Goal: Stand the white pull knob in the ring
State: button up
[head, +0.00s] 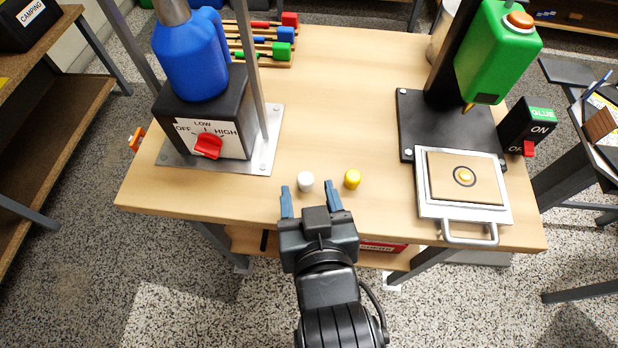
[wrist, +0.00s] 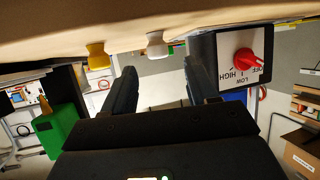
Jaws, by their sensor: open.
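The white pull knob (head: 306,181) stands near the front edge of the table. It also shows in the wrist view (wrist: 156,46), which looks upside down. My gripper (head: 309,189) is open and empty at the front edge, its fingers pointing toward the knob. In the wrist view my gripper (wrist: 162,72) has the knob between the lines of its fingers, just beyond the tips and not visibly touched.
A yellow knob (head: 352,179) stands just right of the white one. A black box with a red dial (head: 208,146) is at the left. The green glue dispenser (head: 492,55) stands behind the tray (head: 425,211), whose handle faces front. The middle of the table (head: 340,110) is clear.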

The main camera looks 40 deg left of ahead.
aim_at(306, 178)
jog(key=x, duration=0.5)
jog(key=shift+w+a+f+p, duration=0.15)
jog(key=shift+w+f+p, duration=0.1)
jog(key=shift+p, duration=0.05)
jog(key=shift+c, duration=0.3)
jog(key=c, duration=1)
